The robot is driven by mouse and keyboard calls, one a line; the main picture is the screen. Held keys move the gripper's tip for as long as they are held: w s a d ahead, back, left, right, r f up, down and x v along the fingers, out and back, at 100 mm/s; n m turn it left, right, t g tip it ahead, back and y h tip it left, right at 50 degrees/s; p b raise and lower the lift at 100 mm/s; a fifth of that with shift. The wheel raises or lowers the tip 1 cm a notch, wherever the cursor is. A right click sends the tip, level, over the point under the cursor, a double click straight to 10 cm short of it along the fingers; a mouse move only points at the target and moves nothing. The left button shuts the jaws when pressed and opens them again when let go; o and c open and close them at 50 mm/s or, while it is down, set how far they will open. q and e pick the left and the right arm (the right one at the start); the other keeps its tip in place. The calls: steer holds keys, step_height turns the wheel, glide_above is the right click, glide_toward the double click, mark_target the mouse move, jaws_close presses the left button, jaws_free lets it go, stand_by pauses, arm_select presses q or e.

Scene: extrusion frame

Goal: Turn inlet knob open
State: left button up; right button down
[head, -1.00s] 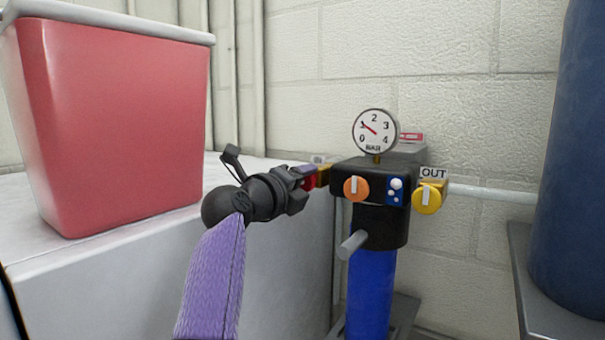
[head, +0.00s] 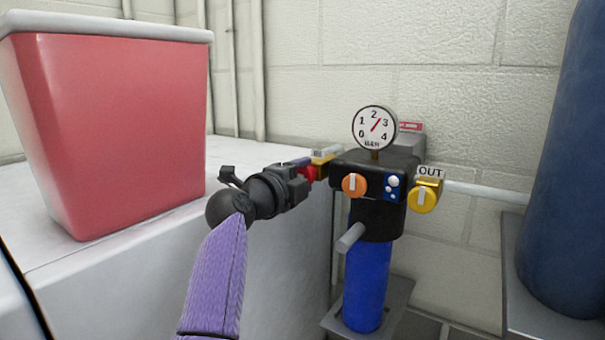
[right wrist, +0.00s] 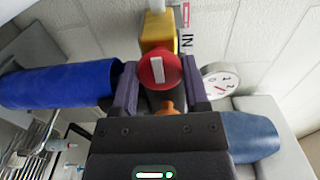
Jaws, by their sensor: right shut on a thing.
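The inlet knob is red with a white bar; it shows in the right wrist view (right wrist: 158,71) and partly in the head view (head: 311,173). It sits on a yellow valve body (right wrist: 158,33) beside an "IN" label (right wrist: 187,42). The white bar lies in line with the yellow body in the right wrist view. My right gripper (head: 306,172) is shut on the red knob, with one purple finger on each side. The gauge (head: 375,128) on top of the black unit has its red needle between 2 and 3. My left gripper is not in view.
An orange knob (head: 354,184) and a yellow outlet knob (head: 423,199) under an "OUT" label sit on the black unit (head: 374,220). A blue cylinder (head: 366,285) hangs below. A red bin (head: 110,125) stands on the white surface at left; a dark blue tank (head: 565,160) is at right.

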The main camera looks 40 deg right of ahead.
steer(key=shift+c, duration=0.5)
jaws_free()
steer(key=shift+a, duration=0.1)
steer(key=b+v, duration=0.5)
steer(key=v, duration=0.5)
